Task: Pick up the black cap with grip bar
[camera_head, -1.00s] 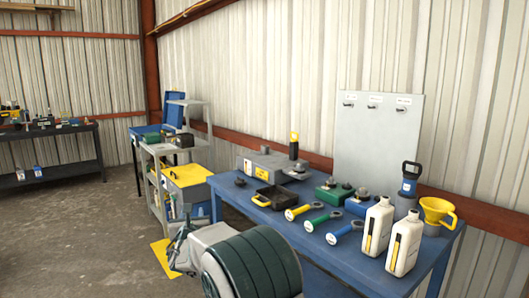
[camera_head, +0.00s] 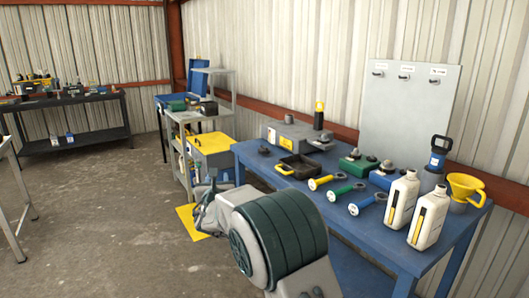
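A small round black cap (camera_head: 264,150) lies near the left back corner of the blue table (camera_head: 405,238), left of the black tray. It is too small here to make out a grip bar. Other small dark caps (camera_head: 372,159) sit on the green box. My arm reaches up from the bottom, and my gripper (camera_head: 205,196) is in front of the table's left end, apart from the cap. The gripper is partly hidden behind my arm, and its fingers cannot be made out clearly. I see nothing held in it.
The table also holds a black tray (camera_head: 281,167), a grey box (camera_head: 285,135), yellow, green and blue-handled tools, white bottles (camera_head: 429,222) and a yellow funnel (camera_head: 467,186). A grey shelf cart (camera_head: 178,117) stands left of it. Open concrete floor (camera_head: 110,215) lies further left.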

